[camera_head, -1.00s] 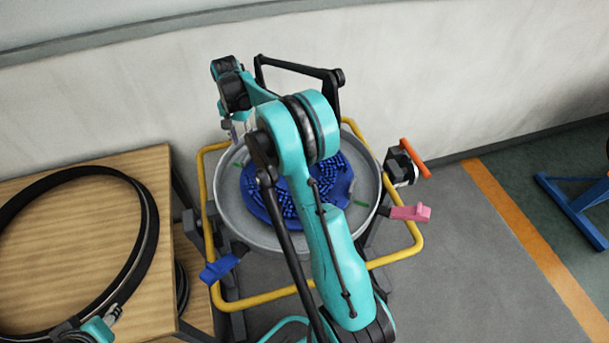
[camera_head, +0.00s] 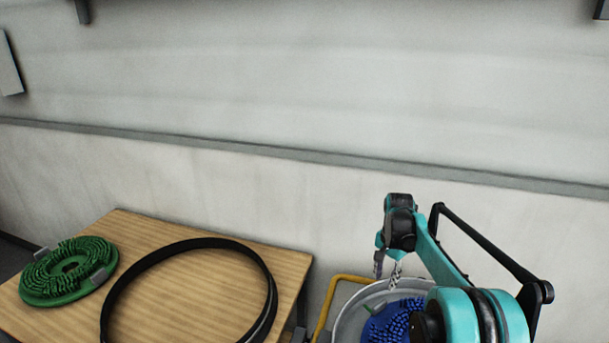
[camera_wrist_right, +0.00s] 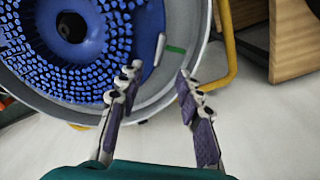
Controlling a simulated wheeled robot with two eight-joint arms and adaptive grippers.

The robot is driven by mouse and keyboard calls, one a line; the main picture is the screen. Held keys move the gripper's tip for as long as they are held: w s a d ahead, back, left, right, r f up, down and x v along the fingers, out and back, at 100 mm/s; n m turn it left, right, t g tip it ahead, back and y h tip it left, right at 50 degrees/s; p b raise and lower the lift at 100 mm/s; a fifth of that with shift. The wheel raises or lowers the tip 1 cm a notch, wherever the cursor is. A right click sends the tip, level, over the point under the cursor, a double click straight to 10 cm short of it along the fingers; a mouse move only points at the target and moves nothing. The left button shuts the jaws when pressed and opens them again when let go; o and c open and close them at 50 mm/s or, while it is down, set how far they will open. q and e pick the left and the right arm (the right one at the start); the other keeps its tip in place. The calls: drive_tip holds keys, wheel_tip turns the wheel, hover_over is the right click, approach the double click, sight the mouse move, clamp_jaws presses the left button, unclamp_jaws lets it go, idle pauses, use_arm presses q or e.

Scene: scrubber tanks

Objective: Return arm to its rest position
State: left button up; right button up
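My right arm comes in from the lower right in the head view, with its right gripper (camera_head: 387,268) hanging above the left rim of a round grey tank (camera_head: 352,318). In the right wrist view the right gripper (camera_wrist_right: 158,85) has its two fingers spread apart with nothing between them. A blue bristled disc (camera_head: 400,320) lies inside the tank; it also fills the upper left of the right wrist view (camera_wrist_right: 105,62). The gripper is not holding the disc. My left gripper is in neither current view.
A wooden table (camera_head: 190,290) stands left of the tank, bearing a black ring (camera_head: 140,275) and a green bristled disc (camera_head: 70,270). A yellow tube frame (camera_head: 325,305) surrounds the tank. A pale wall (camera_head: 300,90) rises behind.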

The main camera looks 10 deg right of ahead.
drive_tip(key=s+a+r+n+t, duration=0.25)
drive_tip(key=s+a+r, duration=0.2)
drive_tip(key=s, duration=0.25)
drive_tip(key=s+a+r+n+t, duration=0.1)
drive_tip(key=s+a+r+n, duration=0.25)
drive_tip(key=s+a, duration=0.25)
drive_tip(key=s+a+f+n+t, duration=0.2)
drive_tip(key=s+n, duration=0.1)
drive_tip(key=s, duration=0.4)
drive_tip(key=s+a+f+n+t, duration=0.1)
drive_tip(key=s+a+f+n, duration=0.2)
drive_tip(key=s, duration=0.4)
drive_tip(key=shift+a+f+t, duration=0.15)
drive_tip(key=shift+a+t, duration=0.15)
drive_tip(key=shift+t, duration=0.05)
